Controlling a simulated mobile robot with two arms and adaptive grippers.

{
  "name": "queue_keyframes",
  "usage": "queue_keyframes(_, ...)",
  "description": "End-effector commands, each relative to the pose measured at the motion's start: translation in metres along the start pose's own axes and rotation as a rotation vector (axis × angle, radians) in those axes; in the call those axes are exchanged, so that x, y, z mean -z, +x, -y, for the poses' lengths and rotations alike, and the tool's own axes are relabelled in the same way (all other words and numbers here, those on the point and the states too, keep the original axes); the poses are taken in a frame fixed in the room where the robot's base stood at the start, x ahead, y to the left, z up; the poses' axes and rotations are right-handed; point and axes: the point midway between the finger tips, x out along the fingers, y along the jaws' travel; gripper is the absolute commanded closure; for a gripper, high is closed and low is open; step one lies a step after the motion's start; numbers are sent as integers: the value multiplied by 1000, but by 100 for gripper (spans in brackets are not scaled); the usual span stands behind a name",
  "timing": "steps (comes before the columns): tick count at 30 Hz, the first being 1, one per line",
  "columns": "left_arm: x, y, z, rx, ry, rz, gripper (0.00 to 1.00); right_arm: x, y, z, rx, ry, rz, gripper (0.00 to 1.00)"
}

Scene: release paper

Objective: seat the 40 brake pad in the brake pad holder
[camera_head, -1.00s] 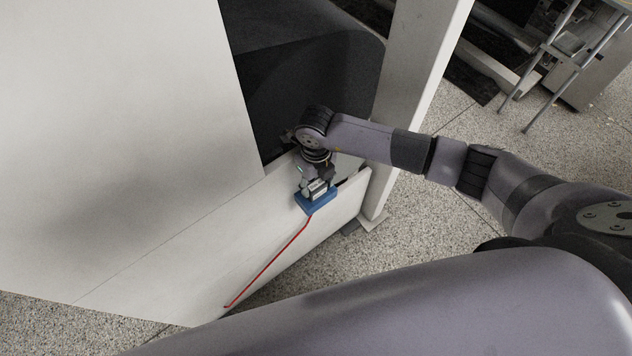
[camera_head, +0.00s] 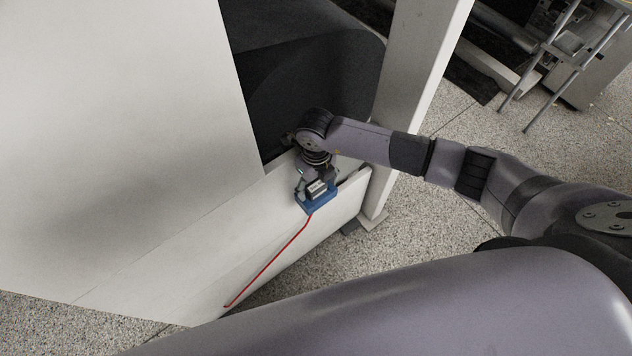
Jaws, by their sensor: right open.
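The brake pad holder (camera_head: 318,208) is a blue block on the upper part of the white panel, with a red line running down from it. The brake pad (camera_head: 317,188) is a small grey-white piece at the blue holder, below my right gripper; how deep it sits in the holder I cannot tell. My right gripper (camera_head: 315,184) points down, with its fingers open on either side of the pad. The fingertips are small and partly hidden behind the pad. My left gripper is not in view.
A large white panel (camera_head: 110,130) fills the left. A dark opening (camera_head: 290,80) lies behind the holder, with a white post (camera_head: 415,80) to its right. A metal-legged stand (camera_head: 570,60) is at the upper right. Speckled floor (camera_head: 430,240) is clear below the arm.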

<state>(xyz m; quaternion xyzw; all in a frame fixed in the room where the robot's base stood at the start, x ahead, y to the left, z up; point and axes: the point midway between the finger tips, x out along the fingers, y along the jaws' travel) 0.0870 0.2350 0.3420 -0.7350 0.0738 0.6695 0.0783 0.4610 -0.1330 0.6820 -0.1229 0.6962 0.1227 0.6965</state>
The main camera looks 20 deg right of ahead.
Motion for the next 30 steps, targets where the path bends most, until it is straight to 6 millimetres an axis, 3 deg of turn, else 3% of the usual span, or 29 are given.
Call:
queue_keyframes(8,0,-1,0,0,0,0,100,-1,-18,0,0,-2,4,35)
queue_keyframes(21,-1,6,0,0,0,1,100,-1,-106,0,1,-1,3,35)
queue_keyframes(30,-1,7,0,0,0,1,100,0,-123,0,0,1,0,35)
